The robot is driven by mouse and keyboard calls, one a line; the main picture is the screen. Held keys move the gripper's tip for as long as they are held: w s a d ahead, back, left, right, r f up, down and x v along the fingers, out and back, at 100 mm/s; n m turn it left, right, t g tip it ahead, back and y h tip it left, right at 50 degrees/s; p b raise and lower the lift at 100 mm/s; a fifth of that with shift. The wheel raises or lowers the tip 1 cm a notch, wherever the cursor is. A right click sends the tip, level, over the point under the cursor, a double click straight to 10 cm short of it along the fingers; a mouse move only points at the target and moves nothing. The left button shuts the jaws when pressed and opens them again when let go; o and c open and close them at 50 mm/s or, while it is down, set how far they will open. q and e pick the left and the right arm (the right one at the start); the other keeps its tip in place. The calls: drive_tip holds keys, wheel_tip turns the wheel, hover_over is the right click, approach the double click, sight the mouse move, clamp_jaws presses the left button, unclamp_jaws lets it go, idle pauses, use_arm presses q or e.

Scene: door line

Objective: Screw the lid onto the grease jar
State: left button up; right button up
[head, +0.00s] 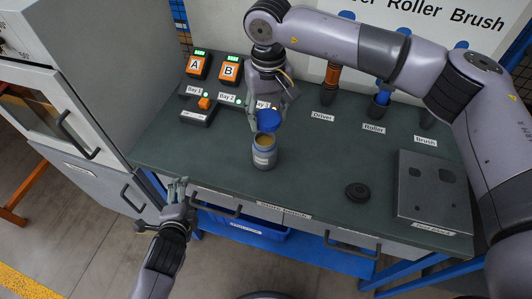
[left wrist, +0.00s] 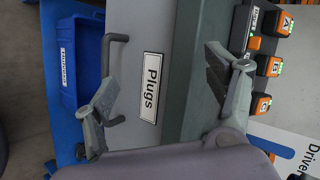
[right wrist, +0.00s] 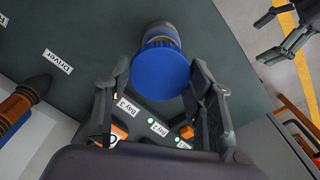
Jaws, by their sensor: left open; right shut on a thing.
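The grease jar (head: 264,157) stands upright on the green bench, its mouth open with yellowish grease showing. My right gripper (head: 266,117) is shut on the blue lid (head: 269,121), holding it above and just behind the jar's mouth. In the right wrist view the lid (right wrist: 163,70) sits between the fingers and covers most of the jar (right wrist: 160,32). Lid and jar look apart. My left gripper (head: 177,193) is open and empty off the bench's front edge, left of the jar. In the left wrist view its open fingers (left wrist: 160,68) face a drawer labelled Plugs.
Orange chargers A (head: 197,66) and B (head: 229,70) stand at the back left. A black round part (head: 357,191) and a grey panel (head: 432,190) lie on the right. A driver (head: 330,82) and roller (head: 379,103) stand behind. Bench around the jar's front is clear.

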use_arm(q)
wheel_tip(320, 180, up, 4)
drive_tip(key=w+d+r+m+t, duration=0.1)
drive_tip(key=w+m+t, duration=0.1)
drive_tip(key=m, duration=0.2)
use_arm(e)
drive_tip(key=shift+w+a+n, duration=0.2)
drive_tip(key=shift+n, duration=0.5)
drive_tip(key=shift+w, duration=0.1)
use_arm(q)
drive_tip(key=m+t+h, duration=0.2)
drive_tip(key=m+h, duration=0.8)
drive_tip(key=m, duration=1.2)
approach(264, 148)
drive_tip(key=a+f, duration=0.1)
drive_tip(key=w+a+f, duration=0.1)
drive_tip(key=f, duration=0.1)
drive_tip(key=shift+w+f, duration=0.2)
drive_tip(key=shift+f, duration=0.05)
use_arm(e)
drive_tip(key=shift+a+n, duration=0.15)
drive_tip(key=shift+n, duration=0.25)
use_arm(q)
drive_tip(key=shift+s+d+m+h, duration=0.2)
drive_tip(key=shift+d+m+h, duration=0.1)
drive_tip(key=shift+m+h, duration=0.15)
use_arm(e)
drive_tip(key=shift+w, duration=0.1)
use_arm(q)
drive_tip(key=shift+w, duration=0.1)
